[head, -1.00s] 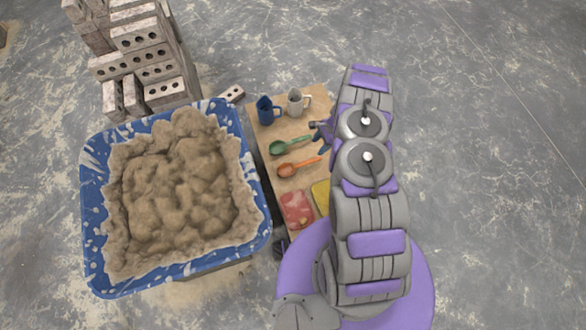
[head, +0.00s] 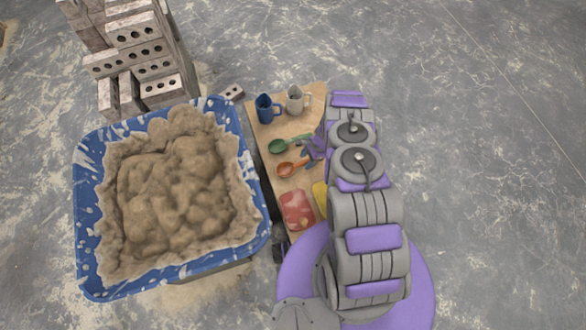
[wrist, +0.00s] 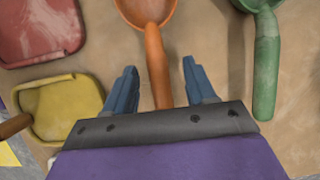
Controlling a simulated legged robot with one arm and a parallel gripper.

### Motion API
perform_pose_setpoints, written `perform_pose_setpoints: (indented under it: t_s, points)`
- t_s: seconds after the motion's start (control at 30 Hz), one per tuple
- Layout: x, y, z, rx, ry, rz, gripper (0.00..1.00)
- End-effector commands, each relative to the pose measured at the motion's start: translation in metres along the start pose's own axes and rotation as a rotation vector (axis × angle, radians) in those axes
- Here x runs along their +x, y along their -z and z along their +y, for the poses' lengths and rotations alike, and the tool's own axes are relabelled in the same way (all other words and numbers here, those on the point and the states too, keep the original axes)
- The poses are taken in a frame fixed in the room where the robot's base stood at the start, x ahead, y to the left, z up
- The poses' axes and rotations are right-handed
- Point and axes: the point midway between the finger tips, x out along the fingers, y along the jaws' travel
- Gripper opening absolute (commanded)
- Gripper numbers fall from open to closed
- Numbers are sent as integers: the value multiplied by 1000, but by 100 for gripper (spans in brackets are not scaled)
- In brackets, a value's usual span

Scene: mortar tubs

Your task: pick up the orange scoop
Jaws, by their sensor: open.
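The orange scoop (head: 287,170) lies on the wooden board, below the green scoop (head: 279,147) in the head view. In the wrist view the orange scoop's handle (wrist: 156,62) runs down between the two blue fingers of my gripper (wrist: 158,88), and its bowl is cut off by the top edge. My gripper is open, with a finger on either side of the handle and a gap to each. In the head view my gripper (head: 311,152) is at the handle end of the orange scoop and partly hides it. I cannot tell its exact height above the board.
The green scoop (wrist: 266,65) lies close to the right finger. A yellow tool (wrist: 65,108) and a red one (wrist: 40,30) lie to the left. A blue jug (head: 265,108) and a grey jug (head: 295,100) stand at the board's far end. A mortar tub (head: 88,215) stands left.

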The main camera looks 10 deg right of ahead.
Motion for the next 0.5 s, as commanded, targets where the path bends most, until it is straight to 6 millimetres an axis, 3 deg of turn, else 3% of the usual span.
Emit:
perform_pose_setpoints:
  t_s: [0.03, 0.2, 0.4, 0.5]
  points:
    - [12, 2, 1, 0, -1, 0, 55]
    - [29, 1, 2, 2, -3, -1, 55]
    - [28, 0, 2, 2, -1, -1, 55]
    - [28, 0, 1, 2, -1, -1, 47]
